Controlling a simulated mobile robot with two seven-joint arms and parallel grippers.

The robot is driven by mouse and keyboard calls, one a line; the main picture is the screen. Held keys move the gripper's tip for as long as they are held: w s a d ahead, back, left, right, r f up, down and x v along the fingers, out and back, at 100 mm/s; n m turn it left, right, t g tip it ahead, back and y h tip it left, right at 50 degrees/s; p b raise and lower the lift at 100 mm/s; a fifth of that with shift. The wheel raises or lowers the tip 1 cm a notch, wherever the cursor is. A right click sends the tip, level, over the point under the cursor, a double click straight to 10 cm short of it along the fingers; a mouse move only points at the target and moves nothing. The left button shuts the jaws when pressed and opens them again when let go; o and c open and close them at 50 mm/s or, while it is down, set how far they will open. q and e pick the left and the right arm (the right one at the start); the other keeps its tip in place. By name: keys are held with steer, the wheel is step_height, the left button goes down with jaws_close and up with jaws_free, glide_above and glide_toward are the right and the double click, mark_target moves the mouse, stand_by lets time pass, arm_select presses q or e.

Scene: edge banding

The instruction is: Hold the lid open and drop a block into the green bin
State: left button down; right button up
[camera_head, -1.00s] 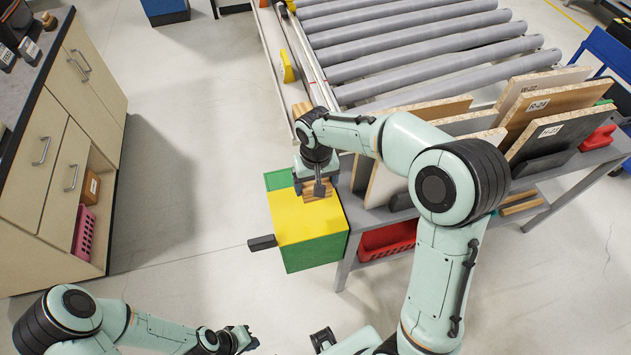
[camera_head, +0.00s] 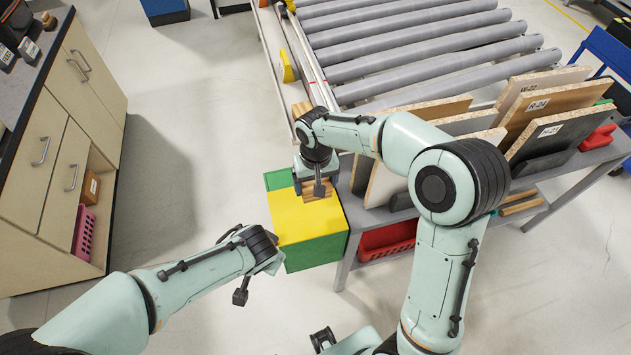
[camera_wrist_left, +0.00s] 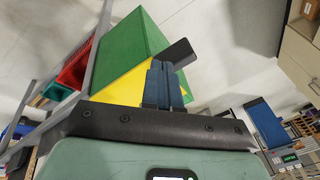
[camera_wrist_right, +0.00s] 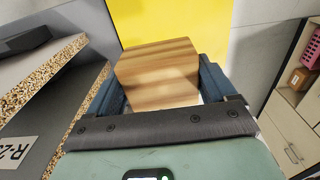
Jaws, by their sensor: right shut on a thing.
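The green bin (camera_head: 318,254) stands on the floor with its yellow lid (camera_head: 305,222) lying closed on top. The lid's black handle (camera_wrist_left: 170,53) shows in the left wrist view; my left arm hides it in the head view. My left gripper (camera_wrist_left: 162,68) has its fingers together and empty, close to the handle; I cannot tell whether they touch it. My right gripper (camera_wrist_right: 155,85) is shut on a striped wooden block (camera_wrist_right: 158,70). It holds the block over the lid, where the block (camera_head: 316,215) also shows in the head view.
A grey rack (camera_head: 352,250) with upright boards (camera_head: 540,105) and a red basket (camera_head: 388,240) stands right of the bin. A roller conveyor (camera_head: 420,45) is behind. A cabinet (camera_head: 55,150) stands at the left, with clear floor (camera_head: 165,170) between it and the bin.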

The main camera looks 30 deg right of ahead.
arm_select(q)
step_height(320, 180, down, 9)
steer(key=shift+f, duration=0.2)
stand_by(0.3)
steer(key=shift+w, duration=0.1)
stand_by(1.9)
steer(key=shift+w+d, duration=0.2)
steer(key=shift+w, duration=0.55)
steer(key=shift+w+d, duration=0.15)
steer(key=shift+w, duration=0.6)
steer(key=w+d, duration=0.3)
steer(key=w, duration=1.1)
steer(key=shift+d, duration=0.2)
stand_by(0.8)
steer(key=shift+r, duration=0.1)
stand_by(0.6)
arm_select(e)
steer(key=shift+f, duration=1.75)
